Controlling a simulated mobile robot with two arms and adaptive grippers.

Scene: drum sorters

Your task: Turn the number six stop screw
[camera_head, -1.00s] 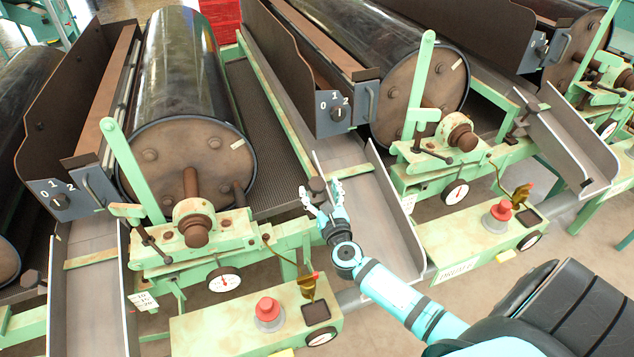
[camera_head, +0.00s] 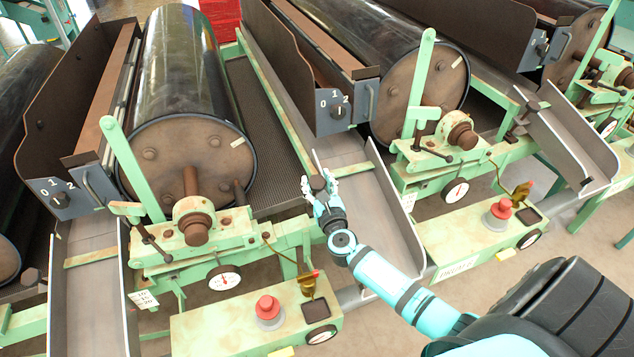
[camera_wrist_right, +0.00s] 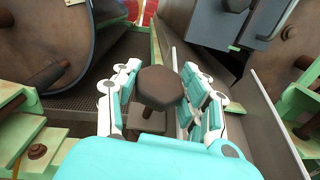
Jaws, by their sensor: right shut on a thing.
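A dark brown hexagonal stop screw (camera_head: 317,184) stands at the upper end of the middle metal chute, beside the drum frame. Its head (camera_wrist_right: 160,87) shows large in the right wrist view, with a square block below it. No number is readable on it. My right gripper (camera_head: 318,178) has its fingers on either side of this head and is shut on it; it also shows in the right wrist view (camera_wrist_right: 162,95). My left gripper is not in view.
Green frames carry large dark drums (camera_head: 185,85) on both sides. A dial plate marked 0 1 2 (camera_head: 338,112) stands above the chute. A control box with a red button (camera_head: 268,308) is at lower left. The chute's raised side wall (camera_head: 400,205) is right of my gripper.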

